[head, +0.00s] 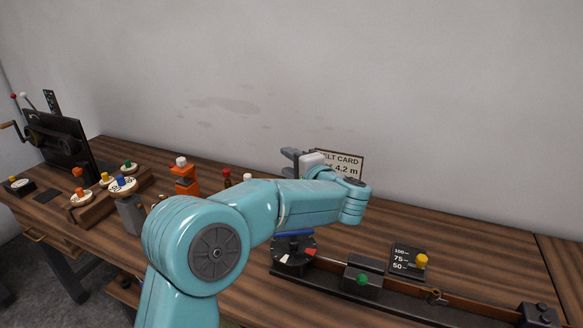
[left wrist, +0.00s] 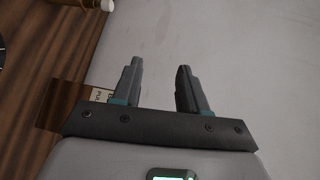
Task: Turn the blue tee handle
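A blue bar (head: 295,233), which looks like the tee handle, lies across the top of a round black dial (head: 294,252) with white and red marks. My left forearm covers part of it in the head view. My left gripper (head: 293,160) is up near the wall, beyond and above the dial, beside the belt card. In the left wrist view the left gripper (left wrist: 160,78) has its two fingers apart with nothing between them, facing the grey wall. The blue handle does not show clearly in the left wrist view. My right gripper is not in view.
A belt card (head: 346,165) stands behind my left wrist. A rail with a green knob (head: 362,279) and a scale plate with a yellow knob (head: 421,261) lie right of the dial. Colored knobs on a wooden rack (head: 142,181) and a black panel (head: 62,145) stand left.

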